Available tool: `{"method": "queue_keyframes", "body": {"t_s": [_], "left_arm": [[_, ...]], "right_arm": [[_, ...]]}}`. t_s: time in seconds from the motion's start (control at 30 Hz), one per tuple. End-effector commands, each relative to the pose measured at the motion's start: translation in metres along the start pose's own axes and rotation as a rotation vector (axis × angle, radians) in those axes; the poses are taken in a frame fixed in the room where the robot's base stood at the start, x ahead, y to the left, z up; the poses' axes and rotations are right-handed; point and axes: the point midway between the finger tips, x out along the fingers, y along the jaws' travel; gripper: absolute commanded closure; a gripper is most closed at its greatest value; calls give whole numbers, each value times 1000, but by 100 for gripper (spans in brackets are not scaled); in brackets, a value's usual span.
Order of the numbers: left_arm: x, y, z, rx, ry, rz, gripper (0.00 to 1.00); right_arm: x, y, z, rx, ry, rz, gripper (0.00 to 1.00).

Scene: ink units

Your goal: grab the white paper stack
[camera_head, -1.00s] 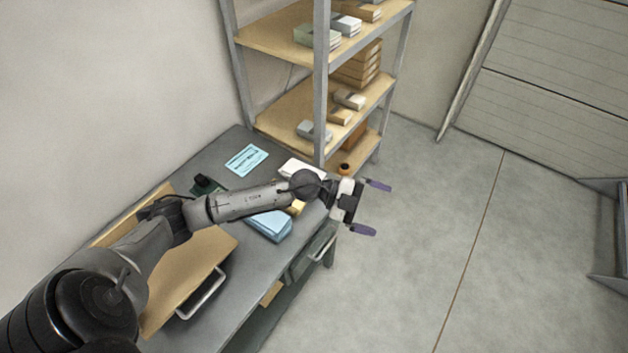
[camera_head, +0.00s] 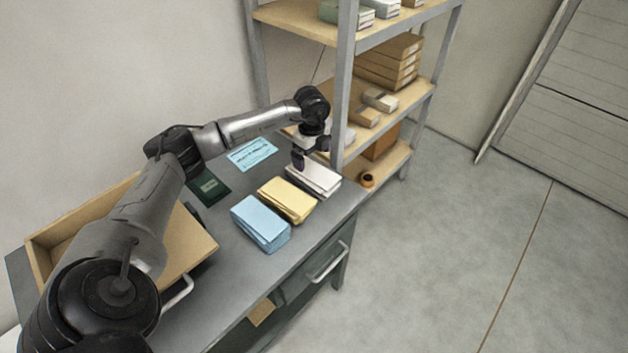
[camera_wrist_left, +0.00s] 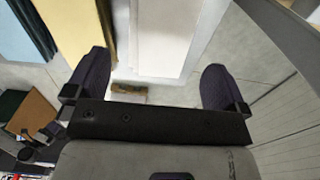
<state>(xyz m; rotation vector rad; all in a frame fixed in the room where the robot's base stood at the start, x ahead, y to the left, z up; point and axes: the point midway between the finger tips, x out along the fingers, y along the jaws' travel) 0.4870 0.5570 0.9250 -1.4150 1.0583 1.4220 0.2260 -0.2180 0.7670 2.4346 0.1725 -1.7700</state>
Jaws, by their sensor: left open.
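The white paper stack (camera_head: 314,179) lies on the grey table near its far right corner. It also shows in the left wrist view (camera_wrist_left: 168,40), between and beyond my two fingers. My left gripper (camera_head: 311,157) is at the back edge of the white stack, pointing down, and partly hides it. In the left wrist view my left gripper (camera_wrist_left: 157,85) is open, with the fingers spread apart and nothing clearly held between them. Whether a finger touches the stack cannot be told. My right gripper is not in view.
A yellow stack (camera_head: 287,200) and a blue stack (camera_head: 260,223) lie beside the white one. A dark green item (camera_head: 209,187) and a light blue sheet (camera_head: 252,154) lie behind. A metal shelf post (camera_head: 345,85) stands close to my gripper.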

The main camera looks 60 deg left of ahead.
Motion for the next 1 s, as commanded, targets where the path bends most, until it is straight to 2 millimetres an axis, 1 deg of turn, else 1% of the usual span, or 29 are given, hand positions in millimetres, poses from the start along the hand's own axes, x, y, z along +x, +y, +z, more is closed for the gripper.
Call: {"method": "queue_keyframes", "body": {"t_s": [0.03,0.2,0.3,0.57,0.67,0.9,1.0], "left_arm": [[12,0,0,0,1,1,0],[34,0,-1,2,2,-1,0],[41,0,-1,2,2,0,0],[50,0,-1,3,3,-1,0],[58,-1,-2,4,3,-1,0],[90,-1,-3,3,3,0,0],[96,-1,-3,3,3,-1,0]], "right_arm": [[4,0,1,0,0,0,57],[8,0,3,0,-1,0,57],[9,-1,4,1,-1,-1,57],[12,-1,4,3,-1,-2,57],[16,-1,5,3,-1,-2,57],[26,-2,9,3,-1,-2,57],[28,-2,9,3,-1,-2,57]]}}
